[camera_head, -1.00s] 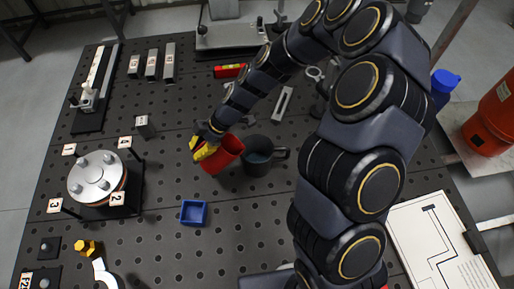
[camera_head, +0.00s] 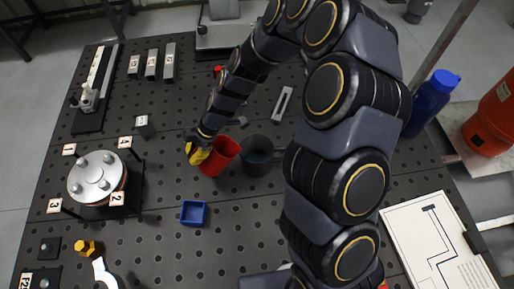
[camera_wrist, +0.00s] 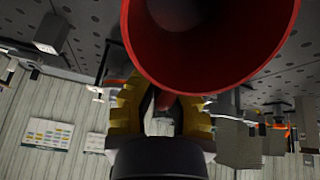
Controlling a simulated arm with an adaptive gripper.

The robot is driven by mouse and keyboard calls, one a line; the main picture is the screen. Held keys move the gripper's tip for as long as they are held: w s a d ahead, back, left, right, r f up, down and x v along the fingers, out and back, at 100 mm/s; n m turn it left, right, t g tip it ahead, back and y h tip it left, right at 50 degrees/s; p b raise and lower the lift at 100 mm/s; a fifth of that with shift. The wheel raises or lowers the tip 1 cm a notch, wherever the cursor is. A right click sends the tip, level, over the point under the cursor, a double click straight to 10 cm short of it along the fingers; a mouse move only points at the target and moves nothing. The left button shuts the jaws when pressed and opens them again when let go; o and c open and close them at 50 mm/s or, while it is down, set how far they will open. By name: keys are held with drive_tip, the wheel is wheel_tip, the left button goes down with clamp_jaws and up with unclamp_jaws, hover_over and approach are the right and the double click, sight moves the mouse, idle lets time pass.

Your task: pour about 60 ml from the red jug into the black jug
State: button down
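The red jug (camera_head: 217,160) is held a little left of the black jug (camera_head: 264,158), with its mouth tilted toward the upper right in the head view. The rims look very close; I cannot tell whether they touch. My gripper (camera_head: 198,153), with yellow fingers, is at the red jug's left side. In the wrist view, the fingers (camera_wrist: 165,104) close around a red part below the rim, apparently the handle. The red jug's wide mouth (camera_wrist: 255,55) fills the top there, with a grey patch inside that I cannot identify. The black jug stands upright; its contents are unclear.
A small blue tray (camera_head: 194,222) lies in front of the jugs. A round metal fixture (camera_head: 97,178) with numbered tags stands at left. A slotted grey bar (camera_head: 283,104) lies behind the black jug. My arm covers the table's right part. The perforated table is clear around the tray.

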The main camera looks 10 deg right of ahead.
drive_tip(key=shift+s+a+f+t+h+b, duration=0.1)
drive_tip(key=shift+a+f+t+h+b, duration=0.1)
drive_tip(key=shift+a+f+h, duration=0.75)
drive_tip(key=shift+s+a+f+t+h+b, duration=0.15)
drive_tip(key=shift+a+f+h+b, duration=0.1)
drive_tip(key=shift+a+f+h, duration=0.7)
drive_tip(key=shift+s+a+f+t+h+b, duration=0.15)
drive_tip(key=shift+a+f+h, duration=0.4)
drive_tip(key=shift+f+h, duration=0.7)
